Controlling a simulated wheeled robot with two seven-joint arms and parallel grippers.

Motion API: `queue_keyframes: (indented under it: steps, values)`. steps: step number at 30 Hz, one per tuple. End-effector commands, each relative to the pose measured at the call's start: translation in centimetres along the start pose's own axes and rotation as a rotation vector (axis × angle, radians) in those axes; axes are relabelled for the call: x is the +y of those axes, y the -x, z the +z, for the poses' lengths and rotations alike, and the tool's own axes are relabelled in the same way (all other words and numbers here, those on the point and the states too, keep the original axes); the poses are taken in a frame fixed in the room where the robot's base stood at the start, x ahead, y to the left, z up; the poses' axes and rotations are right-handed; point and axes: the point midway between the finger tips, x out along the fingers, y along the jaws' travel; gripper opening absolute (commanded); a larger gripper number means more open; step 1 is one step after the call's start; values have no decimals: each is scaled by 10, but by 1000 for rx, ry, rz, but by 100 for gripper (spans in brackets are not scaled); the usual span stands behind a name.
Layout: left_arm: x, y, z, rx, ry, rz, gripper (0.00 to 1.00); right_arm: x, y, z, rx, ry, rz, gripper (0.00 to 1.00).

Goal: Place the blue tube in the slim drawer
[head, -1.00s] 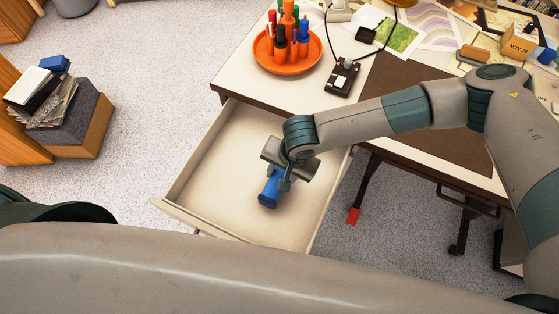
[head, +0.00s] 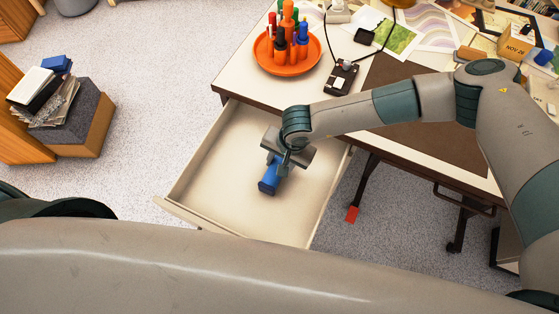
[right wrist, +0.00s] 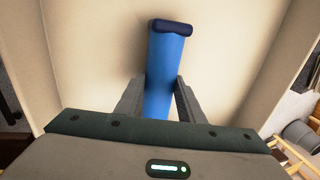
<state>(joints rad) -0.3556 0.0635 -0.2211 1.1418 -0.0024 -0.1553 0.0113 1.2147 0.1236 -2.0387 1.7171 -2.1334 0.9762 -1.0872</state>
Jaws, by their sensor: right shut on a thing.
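The blue tube (head: 269,184) is in the grip of my right gripper (head: 281,166), over the open drawer (head: 220,200) of the desk. In the right wrist view the tube (right wrist: 165,65) lies between the two grey fingers (right wrist: 160,98), with its dark blue end pointing away. The pale drawer floor (right wrist: 110,60) is behind it. I cannot tell whether the tube touches the floor. The drawer is pulled out and otherwise looks empty. My left gripper is not in view.
On the desk (head: 255,80) stand an orange tray (head: 262,62) with several markers, a small black device (head: 341,77), papers and a date block (head: 517,43). A box with books (head: 75,120) stands on the floor at left.

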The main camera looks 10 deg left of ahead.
Motion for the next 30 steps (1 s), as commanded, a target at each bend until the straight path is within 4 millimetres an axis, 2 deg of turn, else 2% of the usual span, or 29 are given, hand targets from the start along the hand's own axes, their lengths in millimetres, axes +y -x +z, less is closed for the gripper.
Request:
queue_keyframes:
  steps: [9, 10, 12, 26, 30]
  values:
    - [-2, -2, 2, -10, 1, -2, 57, 0, -2, 0, 0, 0, 0, 9]
    - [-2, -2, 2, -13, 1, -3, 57, 1, -2, 0, 0, 0, 0, 37]
    - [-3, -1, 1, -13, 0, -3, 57, 0, -2, 0, 0, 0, 0, 54]
    - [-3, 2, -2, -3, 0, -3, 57, 0, 1, 0, 0, 0, 1, 54]
    - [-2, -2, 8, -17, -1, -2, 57, 0, 13, -1, 0, 0, -1, 54]
